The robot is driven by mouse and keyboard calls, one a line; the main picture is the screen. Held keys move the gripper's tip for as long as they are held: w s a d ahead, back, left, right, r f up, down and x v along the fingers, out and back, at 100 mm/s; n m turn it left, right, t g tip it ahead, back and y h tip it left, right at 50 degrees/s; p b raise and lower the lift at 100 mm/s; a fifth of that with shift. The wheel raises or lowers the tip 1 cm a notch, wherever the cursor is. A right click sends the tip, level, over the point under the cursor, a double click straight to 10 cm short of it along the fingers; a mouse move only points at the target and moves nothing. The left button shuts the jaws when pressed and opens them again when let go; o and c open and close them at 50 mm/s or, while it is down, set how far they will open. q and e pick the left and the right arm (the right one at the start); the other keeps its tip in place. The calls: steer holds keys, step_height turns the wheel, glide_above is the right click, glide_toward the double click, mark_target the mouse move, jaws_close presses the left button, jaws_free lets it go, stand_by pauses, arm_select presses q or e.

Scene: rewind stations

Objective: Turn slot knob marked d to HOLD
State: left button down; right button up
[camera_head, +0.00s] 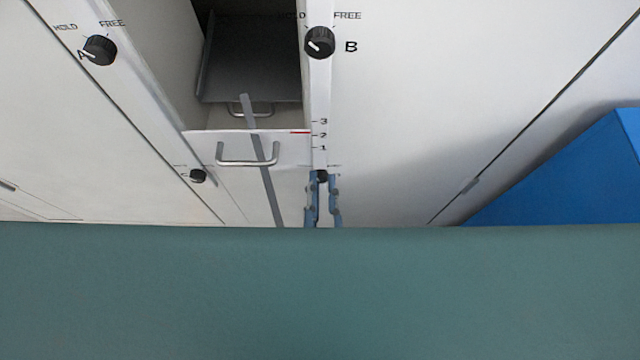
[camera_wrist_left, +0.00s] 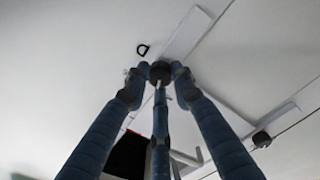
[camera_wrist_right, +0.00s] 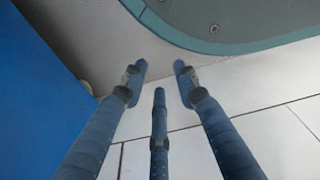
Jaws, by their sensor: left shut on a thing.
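The knob marked D (camera_head: 321,176) is a small black dial low on the white post below the numbers 3, 2, 1. Its letter D (camera_wrist_left: 142,49) shows beside it in the left wrist view. My left gripper (camera_head: 322,184) comes up from below, and its fingers close around the knob (camera_wrist_left: 160,71). The HOLD and FREE marks by this knob are too small to read in the head view, and fingers partly cover its face, so its setting is unclear. My right gripper (camera_wrist_right: 158,75) is open and empty, its fingertips apart; it is not in the head view.
Other black knobs are A (camera_head: 100,50), B (camera_head: 320,42) and C (camera_head: 198,175). A drawer with a metal handle (camera_head: 248,162) stands between the posts, crossed by a grey strip (camera_head: 264,180). A blue box (camera_head: 590,180) is at right. A green surface (camera_head: 320,295) fills the foreground.

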arm_select(q)
steer(key=n, duration=0.3)
steer(key=shift+f, duration=0.1)
steer(key=shift+n, duration=0.8)
arm_select(e)
steer(key=shift+w+a+r, duration=0.1)
steer(key=shift+w+r, duration=0.5)
steer(key=shift+w, duration=0.05)
steer(key=shift+s, duration=0.1)
arm_select(q)
steer(key=c, duration=1.5)
jaws_free()
steer(key=shift+o, duration=0.2)
